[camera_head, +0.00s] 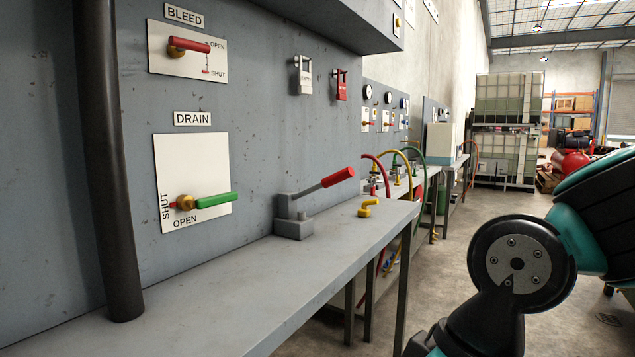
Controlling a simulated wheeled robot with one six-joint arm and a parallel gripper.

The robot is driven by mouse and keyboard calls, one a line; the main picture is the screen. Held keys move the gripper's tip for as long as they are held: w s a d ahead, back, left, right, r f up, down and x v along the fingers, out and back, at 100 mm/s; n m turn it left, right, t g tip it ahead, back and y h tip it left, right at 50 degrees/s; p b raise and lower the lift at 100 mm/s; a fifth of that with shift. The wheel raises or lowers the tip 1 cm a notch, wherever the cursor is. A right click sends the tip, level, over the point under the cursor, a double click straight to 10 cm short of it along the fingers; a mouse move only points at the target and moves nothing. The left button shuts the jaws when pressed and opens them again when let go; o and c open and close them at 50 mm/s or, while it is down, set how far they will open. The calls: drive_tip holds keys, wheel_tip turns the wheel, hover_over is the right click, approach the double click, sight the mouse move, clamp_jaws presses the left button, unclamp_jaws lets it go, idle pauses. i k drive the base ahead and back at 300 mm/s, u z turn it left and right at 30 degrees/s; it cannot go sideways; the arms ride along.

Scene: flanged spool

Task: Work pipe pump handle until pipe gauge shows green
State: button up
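A grey hand pump (293,220) stands on the bench against the grey panel. Its handle (338,177) has a red grip and slants up to the right. A dark pipe (108,160) stands upright at the left; no gauge shows on its visible part. Small round gauges (367,92) show on a panel farther back, too small to read; I cannot tell whether one is the pipe gauge. My gripper is not in view; only my teal and black arm shows at the lower right, apart from the pump.
The red BLEED lever (190,44) points right, toward OPEN. The green DRAIN lever (213,200) points right, with SHUT at left and OPEN below. A yellow fitting (368,207) sits near the right end of the bench (240,285). Open floor lies right of the bench.

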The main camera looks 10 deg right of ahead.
sight(347, 173)
drive_tip(key=z, duration=0.55)
drive_tip(key=k, duration=0.65)
drive_tip(key=z, duration=0.45)
drive_tip(key=i, duration=1.35)
drive_tip(key=u, duration=1.25)
drive_tip(key=i, duration=0.55)
drive_tip(key=u, duration=0.6)
